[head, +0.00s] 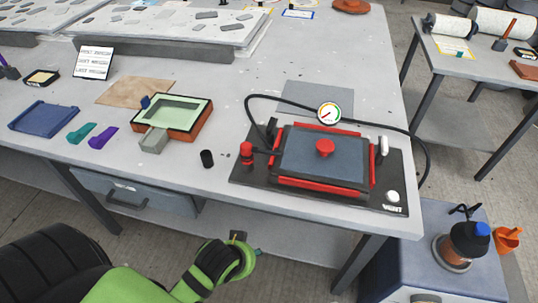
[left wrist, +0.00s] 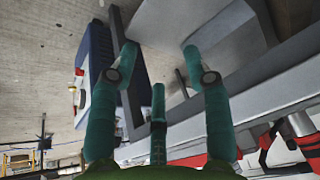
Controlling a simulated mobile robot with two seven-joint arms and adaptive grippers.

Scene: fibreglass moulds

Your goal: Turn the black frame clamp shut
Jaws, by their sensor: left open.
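The red frame (head: 285,183) lies around a dark blue-grey panel (head: 340,158) with a red knob, on a black base board (head: 250,172). A black upright piece (head: 271,128) stands at the frame's left, near a red-topped post (head: 247,152). Another black upright with a pale grip (head: 383,147) stands at its right. I cannot tell which is the black clamp or how far it is turned. My left gripper (head: 245,255) is below the table's front edge, apart from the frame; its teal fingers (left wrist: 159,60) are spread and empty in the left wrist view. My right gripper is out of view.
A gauge (head: 329,113) with a black hose stands behind the frame. A blue cabinet (head: 425,250) with a jar (head: 465,245) is at the right. The table's front edge is close to my arm.

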